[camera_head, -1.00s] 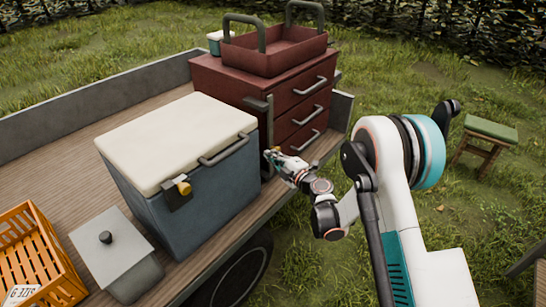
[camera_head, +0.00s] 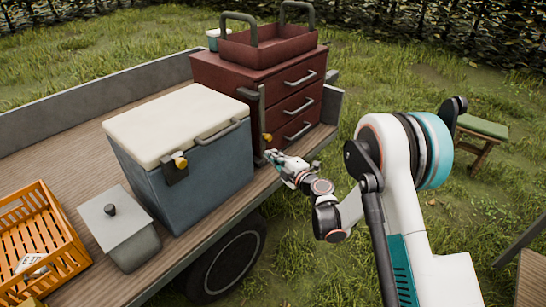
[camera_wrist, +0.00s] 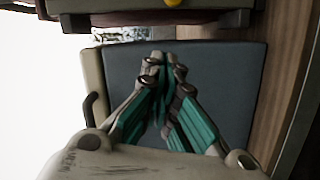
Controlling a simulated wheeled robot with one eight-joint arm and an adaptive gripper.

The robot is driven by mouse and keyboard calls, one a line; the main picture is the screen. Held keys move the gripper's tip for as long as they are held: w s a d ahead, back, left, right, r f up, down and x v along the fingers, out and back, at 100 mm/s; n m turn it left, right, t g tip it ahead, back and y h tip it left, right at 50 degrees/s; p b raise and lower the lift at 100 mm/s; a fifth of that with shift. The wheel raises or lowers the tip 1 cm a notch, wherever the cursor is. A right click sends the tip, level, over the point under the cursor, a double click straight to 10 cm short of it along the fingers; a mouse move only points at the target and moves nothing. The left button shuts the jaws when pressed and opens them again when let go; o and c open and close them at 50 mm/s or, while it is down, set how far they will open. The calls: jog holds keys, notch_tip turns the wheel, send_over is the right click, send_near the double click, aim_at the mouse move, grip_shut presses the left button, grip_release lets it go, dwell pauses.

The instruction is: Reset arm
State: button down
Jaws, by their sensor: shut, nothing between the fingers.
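My gripper (camera_head: 272,158) is shut and empty at the end of my white arm, in front of the gap between the cooler and the drawer chest in the head view. In the wrist view my gripper (camera_wrist: 160,62) has its teal-sided fingers together, with the blue-grey side of the cooler (camera_wrist: 228,75) behind them. The cooler (camera_head: 205,185) has a cream lid and a yellow-knobbed latch, and is closed. I cannot tell the exact gap between my fingertips and the cooler.
The dark red chest (camera_head: 230,80) has three shut drawers and a red tote (camera_head: 265,52) on top. A lidded grey bin (camera_head: 132,240) and an orange crate (camera_head: 72,258) stand on the trailer bed (camera_head: 75,170). A green-topped stool (camera_head: 482,127) stands on the grass at right.

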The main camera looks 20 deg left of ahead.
dwell(0.3)
jog(key=w+d+r+m+t+h, duration=0.2)
jog(key=d+r+m+t+h, duration=0.15)
jog(key=d+r, duration=0.55)
jog(key=w+d+r+m+t+h, duration=0.25)
jog(key=d+r+m, duration=0.3)
jog(key=r, duration=0.55)
jog(key=s+d+r+m+h, duration=0.2)
jog(key=d+r+m+h, duration=0.15)
jog(key=d, duration=0.45)
jog(key=s+d+r+m+h, duration=0.3)
jog(key=d+r+m, duration=0.15)
jog(key=d, duration=0.35)
jog(key=s+d+m+g+h, duration=0.35)
jog(key=s+d+m, duration=0.25)
jog(key=s+d, duration=0.75)
jog(key=s+f+m+g+y, duration=0.1)
jog(key=s+f+g, duration=0.2)
jog(key=s, duration=0.8)
jog(key=s+f+m+g+y, duration=0.1)
jog(key=s+f+g, duration=0.2)
jog(key=s+f, duration=0.4)
jog(key=s+a, duration=0.1)
jog(key=s, duration=0.4)
jog(key=shift+s+m, duration=0.15)
jog(key=shift+m, duration=0.25)
